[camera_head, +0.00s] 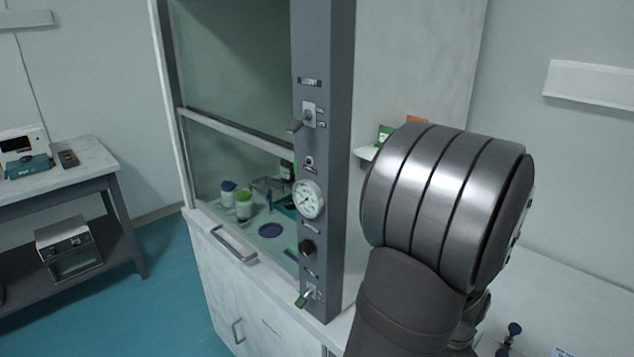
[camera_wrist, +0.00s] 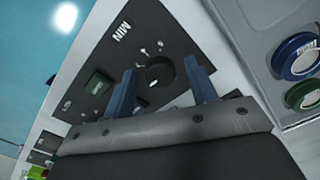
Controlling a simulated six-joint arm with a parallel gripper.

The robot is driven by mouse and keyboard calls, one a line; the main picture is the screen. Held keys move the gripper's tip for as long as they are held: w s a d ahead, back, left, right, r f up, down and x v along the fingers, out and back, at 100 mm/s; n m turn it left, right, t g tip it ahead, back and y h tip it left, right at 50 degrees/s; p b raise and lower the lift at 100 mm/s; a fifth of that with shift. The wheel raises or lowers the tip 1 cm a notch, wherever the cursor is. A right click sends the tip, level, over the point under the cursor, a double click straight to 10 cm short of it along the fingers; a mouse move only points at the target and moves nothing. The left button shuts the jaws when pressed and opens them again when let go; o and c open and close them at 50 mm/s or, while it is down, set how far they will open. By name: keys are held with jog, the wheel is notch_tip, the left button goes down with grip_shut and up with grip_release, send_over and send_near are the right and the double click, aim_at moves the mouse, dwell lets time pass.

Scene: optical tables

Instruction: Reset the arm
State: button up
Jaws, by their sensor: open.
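My gripper (camera_wrist: 160,70) is open in the wrist view, its two blue-grey fingers spread apart with nothing held between them. A round black knob (camera_wrist: 158,73) on a dark panel (camera_wrist: 135,40) marked "MIN" shows between and beyond the fingertips. I cannot tell how far the fingers are from the panel. In the head view my arm, with its large grey joint, fills the right middle, and my gripper is hidden.
A fume hood with a dark control post (camera_head: 325,150) and gauge (camera_head: 309,199) stands just left of my arm. Bottles (camera_head: 244,205) are inside it. A side table (camera_head: 60,170) is at the left. Blue (camera_wrist: 296,56) and green (camera_wrist: 304,95) round parts lie right in the wrist view.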

jog(key=n, duration=1.4)
dwell(0.4)
jog(key=o, duration=1.1)
jog(key=shift+r, duration=0.1)
jog(key=shift+c, duration=0.2)
jog(key=s+d+r+m, duration=0.1)
jog(key=s+r+m, duration=0.3)
jog(key=r, duration=0.5)
jog(key=s+d+r+m, duration=0.2)
jog(key=s+r+m, duration=0.2)
jog(key=r, duration=0.4)
notch_tip(320, 180, down, 10)
jog(key=shift+s, duration=0.2)
